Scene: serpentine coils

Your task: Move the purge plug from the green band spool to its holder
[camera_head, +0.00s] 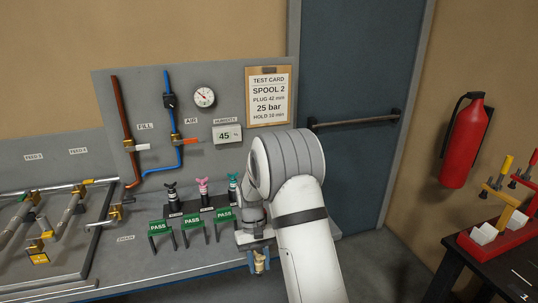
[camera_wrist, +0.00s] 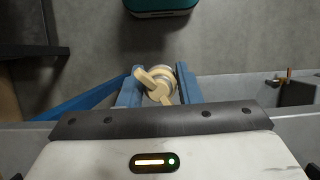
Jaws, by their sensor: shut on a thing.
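My gripper (camera_head: 259,266) is in front of the bench's front edge, pointing down. Its blue fingers (camera_wrist: 160,88) are shut on a cream-coloured plug with a winged handle, which I take to be the purge plug (camera_wrist: 158,82). The plug (camera_head: 260,262) also shows between the fingers in the head view. In the wrist view it sits between the fingertips, over grey floor or surface. No green band spool can be told apart for sure, and I cannot tell which thing is the plug's holder.
Black, pink and teal handled fittings (camera_head: 203,187) stand in a row on the bench (camera_head: 140,270), behind green PASS signs (camera_head: 193,223). Pipework (camera_head: 60,225) fills the left. A red extinguisher (camera_head: 465,140) hangs at right above a dark table with a red rack (camera_head: 490,240).

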